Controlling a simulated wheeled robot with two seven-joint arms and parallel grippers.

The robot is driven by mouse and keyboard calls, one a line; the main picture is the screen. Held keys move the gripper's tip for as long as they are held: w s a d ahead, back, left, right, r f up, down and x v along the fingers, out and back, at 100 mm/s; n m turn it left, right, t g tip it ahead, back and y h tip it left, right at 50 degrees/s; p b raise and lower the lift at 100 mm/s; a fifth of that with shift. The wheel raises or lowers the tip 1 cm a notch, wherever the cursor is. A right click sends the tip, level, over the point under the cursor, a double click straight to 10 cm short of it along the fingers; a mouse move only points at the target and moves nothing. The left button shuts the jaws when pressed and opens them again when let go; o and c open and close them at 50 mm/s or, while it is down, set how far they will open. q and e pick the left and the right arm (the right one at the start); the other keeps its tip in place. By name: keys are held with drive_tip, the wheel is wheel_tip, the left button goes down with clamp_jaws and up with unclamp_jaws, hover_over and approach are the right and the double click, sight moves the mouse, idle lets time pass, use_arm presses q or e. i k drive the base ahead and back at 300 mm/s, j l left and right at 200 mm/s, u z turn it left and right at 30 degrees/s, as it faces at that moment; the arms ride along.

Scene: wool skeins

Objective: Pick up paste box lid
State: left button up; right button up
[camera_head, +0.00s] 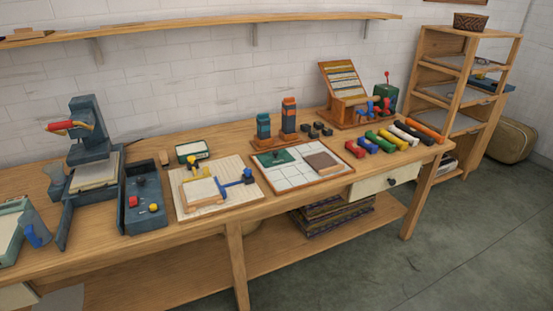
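I cannot tell for sure which thing is the paste box lid. A small dark green box with a pale top (193,151) stands towards the back of the workbench. A flat green piece with a dark knob (277,158) lies on a white gridded board (291,180), beside a brown flat block (323,163). A dark open tray (155,220) holds small red and yellow pieces. Neither of my grippers shows in this view.
A wooden workbench (210,222) runs along the wall. A dark press (92,145) stands at left. A pale board (215,205) holds blue and yellow tools. Several coloured rolls (378,141) lie at right. A shelf unit (460,90) stands beyond. The floor in front is clear.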

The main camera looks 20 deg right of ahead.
sight(271, 159)
drive_tip(key=l+u, duration=0.1)
drive_tip(key=u, duration=0.3)
drive_tip(key=i+l+u, duration=0.2)
drive_tip(key=l+u, duration=0.25)
drive_tip(key=l, duration=0.55)
drive_tip(key=l+u, duration=0.4)
drive_tip(key=l, duration=0.55)
